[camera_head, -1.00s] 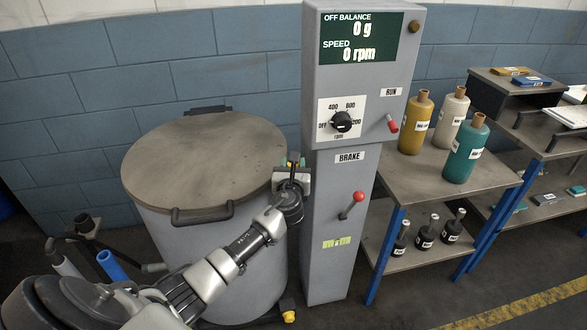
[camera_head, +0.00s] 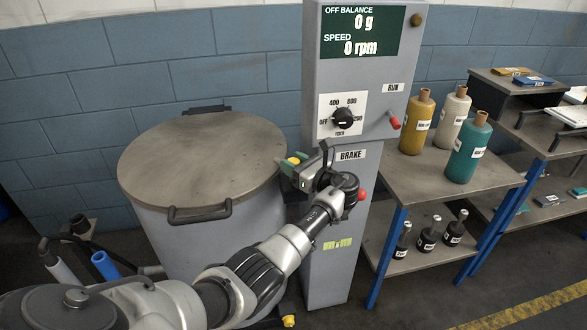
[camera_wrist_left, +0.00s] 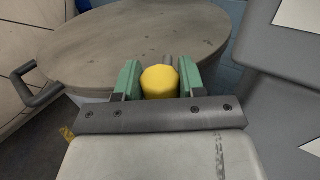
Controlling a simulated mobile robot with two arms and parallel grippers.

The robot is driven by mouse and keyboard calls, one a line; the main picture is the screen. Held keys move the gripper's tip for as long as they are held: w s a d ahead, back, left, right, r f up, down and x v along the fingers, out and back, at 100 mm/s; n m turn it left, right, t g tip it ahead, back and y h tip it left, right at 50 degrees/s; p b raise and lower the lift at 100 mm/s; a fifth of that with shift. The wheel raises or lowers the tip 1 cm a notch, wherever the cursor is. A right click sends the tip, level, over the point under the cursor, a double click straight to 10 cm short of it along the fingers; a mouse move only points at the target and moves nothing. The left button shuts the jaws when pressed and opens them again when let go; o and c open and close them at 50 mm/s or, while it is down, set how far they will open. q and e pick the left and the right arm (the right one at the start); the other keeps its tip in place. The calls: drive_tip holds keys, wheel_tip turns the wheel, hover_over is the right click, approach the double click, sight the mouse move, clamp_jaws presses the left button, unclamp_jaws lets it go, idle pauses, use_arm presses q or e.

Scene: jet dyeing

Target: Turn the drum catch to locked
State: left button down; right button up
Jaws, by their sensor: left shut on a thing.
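The drum (camera_head: 175,230) stands upright at the left with its round grey lid (camera_head: 200,160) down on it. The yellow knob of the drum catch (camera_head: 293,160) shows at the lid's right edge, beside the control column. It also shows in the left wrist view as a rounded yellow end (camera_wrist_left: 160,82) between two green fingers. My left gripper (camera_head: 291,168) is shut on this knob, its body reaching in from the right, in front of the column. The gripper hides the rest of the catch and its markings. My right gripper is not in view.
The control column (camera_head: 325,270) stands close to the drum's right, with a speed dial (camera_head: 344,118) and red run switch (camera_head: 394,121). A bench (camera_head: 400,185) with bottles stands right.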

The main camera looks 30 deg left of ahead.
use_arm(q)
drive_tip(key=shift+n+g+b, duration=0.75)
drive_tip(key=shift+n+g, duration=0.25)
drive_tip(key=shift+g, duration=0.6)
drive_tip(key=c, duration=0.7)
unclamp_jaws()
drive_tip(key=shift+o, duration=0.2)
drive_tip(key=d+b, duration=0.1)
drive_tip(key=d, duration=0.9)
drive_tip(key=shift+w+d, duration=0.15)
drive_tip(key=shift+d, duration=0.2)
